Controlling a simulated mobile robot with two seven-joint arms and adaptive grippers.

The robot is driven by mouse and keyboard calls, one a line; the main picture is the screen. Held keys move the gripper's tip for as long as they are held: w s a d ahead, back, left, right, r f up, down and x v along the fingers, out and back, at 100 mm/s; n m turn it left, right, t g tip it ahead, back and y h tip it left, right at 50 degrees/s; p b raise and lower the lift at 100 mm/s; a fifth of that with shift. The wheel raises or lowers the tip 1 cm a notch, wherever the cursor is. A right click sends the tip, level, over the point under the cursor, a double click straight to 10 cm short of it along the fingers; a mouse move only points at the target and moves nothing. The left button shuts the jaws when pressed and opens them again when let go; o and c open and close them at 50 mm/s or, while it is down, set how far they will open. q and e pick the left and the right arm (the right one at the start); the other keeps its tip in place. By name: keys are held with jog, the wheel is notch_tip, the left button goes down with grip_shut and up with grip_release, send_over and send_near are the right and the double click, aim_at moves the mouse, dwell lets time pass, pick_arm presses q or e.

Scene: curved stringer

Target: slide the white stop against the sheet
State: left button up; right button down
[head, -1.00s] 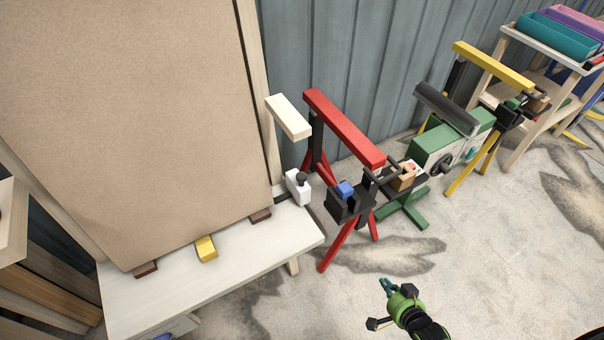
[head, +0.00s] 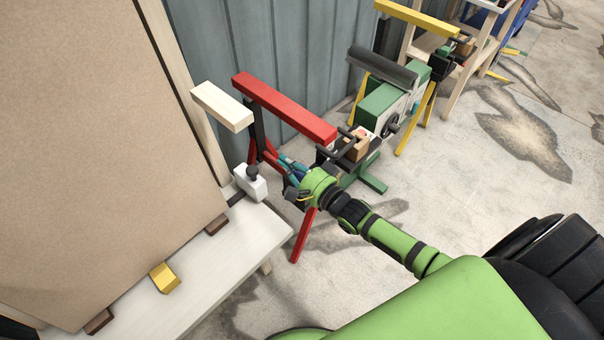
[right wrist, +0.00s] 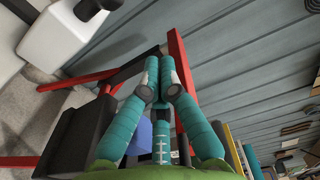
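The white stop (head: 252,185), a block with a dark knob on top, sits on a dark rail (head: 236,198) at the right end of the white bench. The large brown sheet (head: 100,130) stands upright on the bench, left of the stop, with a gap between them. My right gripper (head: 286,165), with teal fingers, is just right of the stop and apart from it, near the red stand. In the right wrist view the fingers (right wrist: 158,68) meet at their tips with nothing between them. The stop (right wrist: 55,38) shows there at upper left. My left gripper is out of view.
A red stand (head: 285,108) is close beside and behind my right gripper. A cream beam (head: 222,107) juts out above the stop. A yellow block (head: 165,278) is at the sheet's foot. A green machine (head: 385,105) stands farther back. Floor at right is open.

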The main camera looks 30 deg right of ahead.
aim_at(250, 178)
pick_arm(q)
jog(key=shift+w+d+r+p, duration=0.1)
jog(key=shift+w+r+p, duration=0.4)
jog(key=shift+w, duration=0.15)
pick_arm(e)
jog(key=a, duration=0.4)
jog(key=shift+a, duration=0.1)
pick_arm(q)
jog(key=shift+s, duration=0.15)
pick_arm(e)
jog(key=shift+a, duration=0.1)
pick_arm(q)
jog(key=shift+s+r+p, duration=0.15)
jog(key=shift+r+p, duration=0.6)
pick_arm(e)
jog(key=s+a, duration=0.2)
jog(key=a, duration=0.4)
jog(key=shift+s+a, duration=0.2)
jog(key=shift+a, duration=0.2)
jog(key=shift+d, duration=0.15)
